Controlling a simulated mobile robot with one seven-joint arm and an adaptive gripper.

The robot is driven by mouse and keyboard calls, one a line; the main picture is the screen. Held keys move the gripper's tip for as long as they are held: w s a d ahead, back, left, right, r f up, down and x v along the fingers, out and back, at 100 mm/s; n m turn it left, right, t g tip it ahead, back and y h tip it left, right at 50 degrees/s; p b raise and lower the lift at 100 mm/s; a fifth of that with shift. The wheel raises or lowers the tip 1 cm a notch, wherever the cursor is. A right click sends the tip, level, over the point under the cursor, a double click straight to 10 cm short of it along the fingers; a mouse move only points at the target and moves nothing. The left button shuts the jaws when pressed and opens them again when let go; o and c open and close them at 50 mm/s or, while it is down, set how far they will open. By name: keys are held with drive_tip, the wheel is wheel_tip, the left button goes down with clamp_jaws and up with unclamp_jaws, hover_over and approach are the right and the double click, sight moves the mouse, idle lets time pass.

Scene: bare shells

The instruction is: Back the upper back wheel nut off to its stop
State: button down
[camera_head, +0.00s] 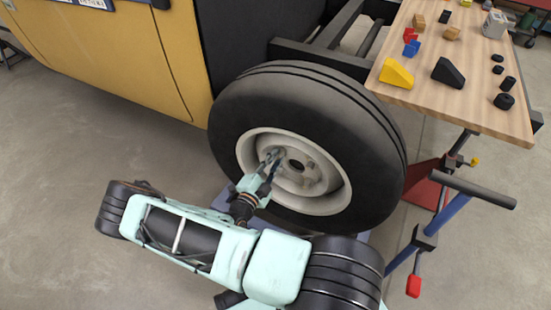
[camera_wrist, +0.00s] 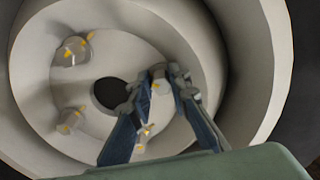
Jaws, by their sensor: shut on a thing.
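The wheel's pale rim (camera_head: 335,197) faces me in the head view, with wheel nuts set around its dark centre hole (camera_wrist: 112,94). My gripper (camera_head: 275,157) reaches the upper left part of the hub. In the wrist view my gripper (camera_wrist: 160,76) has its two fingers closed around the upper back wheel nut (camera_wrist: 159,70), which is mostly hidden between the fingertips. Other nuts with yellow marks show apart from the fingers: one at the upper left (camera_wrist: 75,49), one at the lower left (camera_wrist: 70,119) and one low between the finger bases (camera_wrist: 147,131).
The black tyre (camera_head: 385,165) surrounds the rim. A yellow body panel (camera_head: 150,60) is at the upper left. A wooden table (camera_head: 480,100) with blocks and black cylinders stands at the right, near a red-handled stand (camera_head: 413,286). The floor at left is clear.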

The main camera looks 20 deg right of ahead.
drive_tip(key=shift+s+f, duration=0.1)
drive_tip(key=c, duration=1.8)
unclamp_jaws()
drive_tip(key=v, duration=1.2)
